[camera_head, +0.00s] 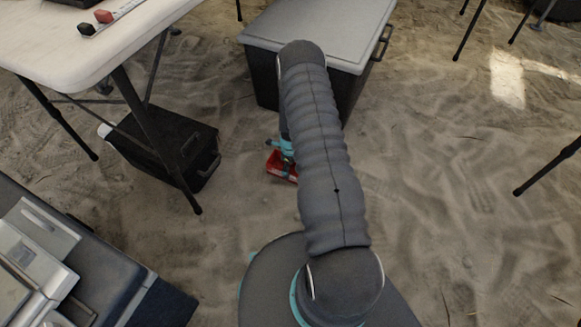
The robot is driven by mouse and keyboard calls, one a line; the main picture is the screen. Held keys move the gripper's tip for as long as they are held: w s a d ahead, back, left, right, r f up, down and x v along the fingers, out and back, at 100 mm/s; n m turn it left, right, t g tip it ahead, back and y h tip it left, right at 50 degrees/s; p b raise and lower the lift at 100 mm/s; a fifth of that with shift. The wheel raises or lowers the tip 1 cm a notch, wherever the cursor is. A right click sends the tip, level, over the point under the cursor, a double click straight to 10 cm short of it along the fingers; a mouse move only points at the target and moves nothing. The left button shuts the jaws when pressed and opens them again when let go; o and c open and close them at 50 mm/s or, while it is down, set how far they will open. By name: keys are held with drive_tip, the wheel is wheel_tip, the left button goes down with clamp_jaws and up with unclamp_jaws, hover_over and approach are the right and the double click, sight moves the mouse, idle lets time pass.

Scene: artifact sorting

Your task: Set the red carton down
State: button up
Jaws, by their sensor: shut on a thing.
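The red carton (274,165) shows in the head view, low in front of the grey-lidded box and just left of my arm. My gripper (287,158) is shut on the red carton from above. My arm covers the carton's right side. I cannot tell whether the carton touches the sand or hangs above it.
A black box with a grey lid (322,22) stands behind my arm. A black case (165,150) lies under the white table (40,45) at left. Grey equipment (45,250) is at the lower left. Open sand (450,180) lies to the right.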

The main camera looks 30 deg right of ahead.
drive_tip(key=shift+f, duration=0.1)
drive_tip(key=o, duration=1.1)
drive_tip(key=shift+c, duration=0.2)
